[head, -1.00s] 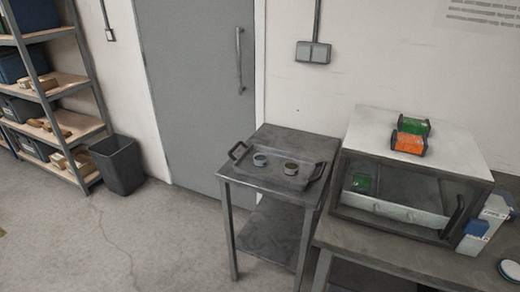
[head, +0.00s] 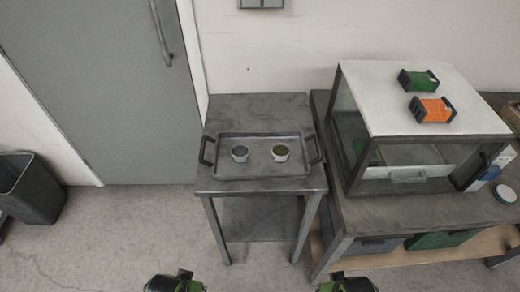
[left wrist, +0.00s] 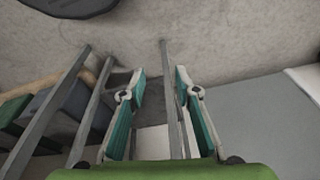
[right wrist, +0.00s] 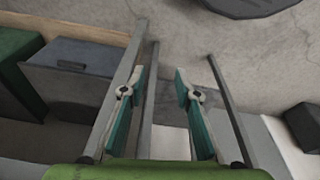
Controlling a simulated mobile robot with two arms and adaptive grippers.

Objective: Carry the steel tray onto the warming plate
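The steel tray (head: 262,169) lies flat on a small grey metal table (head: 254,107). My left gripper (left wrist: 158,82) is open and empty. In the head view only its top shows at the bottom edge, in front of the table and left of the tray. My right gripper (right wrist: 160,82) is open and empty, also low in front, to the right. I cannot make out a warming plate.
A workbench (head: 420,211) stands close to the table's right, carrying a glass-sided cabinet (head: 400,105) with a green box (head: 418,80) and an orange box (head: 432,110) on top. A bin (head: 30,190) stands at left. Floor left of the table is clear.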

